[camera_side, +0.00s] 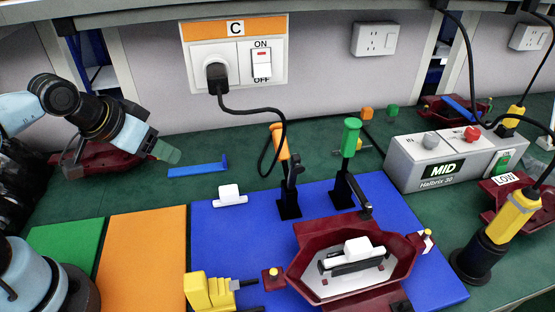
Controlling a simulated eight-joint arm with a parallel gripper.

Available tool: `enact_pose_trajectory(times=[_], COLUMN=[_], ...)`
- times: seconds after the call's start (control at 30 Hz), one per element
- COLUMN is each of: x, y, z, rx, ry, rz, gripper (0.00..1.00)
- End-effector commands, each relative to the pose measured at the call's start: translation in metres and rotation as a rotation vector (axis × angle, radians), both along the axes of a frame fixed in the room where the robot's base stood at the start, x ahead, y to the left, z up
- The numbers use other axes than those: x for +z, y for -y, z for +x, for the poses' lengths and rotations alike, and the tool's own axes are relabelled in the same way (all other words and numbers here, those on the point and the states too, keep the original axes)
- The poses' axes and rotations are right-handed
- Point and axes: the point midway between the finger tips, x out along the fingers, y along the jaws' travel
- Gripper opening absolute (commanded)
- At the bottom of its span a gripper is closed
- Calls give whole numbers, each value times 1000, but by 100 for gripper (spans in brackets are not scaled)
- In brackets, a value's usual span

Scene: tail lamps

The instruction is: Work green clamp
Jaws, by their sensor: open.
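The green clamp (350,138) stands at the back of the blue mat, right of centre. Its green handle points up, and its black arm reaches down to the right toward the rim of the maroon lamp housing (305,234); I cannot tell whether it touches. The housing lies on the mat with a white and black part (357,248) inside. My gripper (168,153) is at the left, over the green bench and well away from the clamp. It looks empty and its jaws are open, though the finger gap is hard to see.
An orange-handled clamp (279,142) stands just left of the green one, with a black cable hanging beside it. The blue mat (235,240) also bears a white block (230,195) and a yellow block (209,290). A grey MID control box (440,160) stands right.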

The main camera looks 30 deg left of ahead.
Motion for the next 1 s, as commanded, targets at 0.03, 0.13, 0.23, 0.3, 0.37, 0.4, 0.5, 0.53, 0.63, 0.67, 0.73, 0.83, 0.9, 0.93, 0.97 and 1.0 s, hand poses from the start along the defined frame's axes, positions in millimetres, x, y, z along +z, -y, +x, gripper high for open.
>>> enact_pose_trajectory(times=[0.03,0.13,0.23,0.3,0.37,0.4,0.5,0.53,0.63,0.67,0.73,0.83,0.9,0.93,0.97,1.0], x=[0,-2,-6,-9,-11,-11,-11,-11,-8,-6,-1,10,19,24,28,34], y=[0,3,8,11,14,15,20,22,29,33,42,63,82,91,101,115], z=[0,0,1,2,3,4,8,9,13,15,22,43,64,73,83,96], rx=[-8,-61,-178,-286,-381,-442,-579,-616,-727,-757,-820,-911,-974,-1003,-1030,-1066], ry=[-5,-44,-128,-210,-283,-333,-453,-489,-609,-642,-708,-750,-749,-745,-740,-732], rz=[7,59,179,295,404,476,652,705,876,927,1046,1214,1334,1388,1443,1520], gripper=[53,53,53,53,53,53,53,53,53,53,53,53,53,53,53,53])
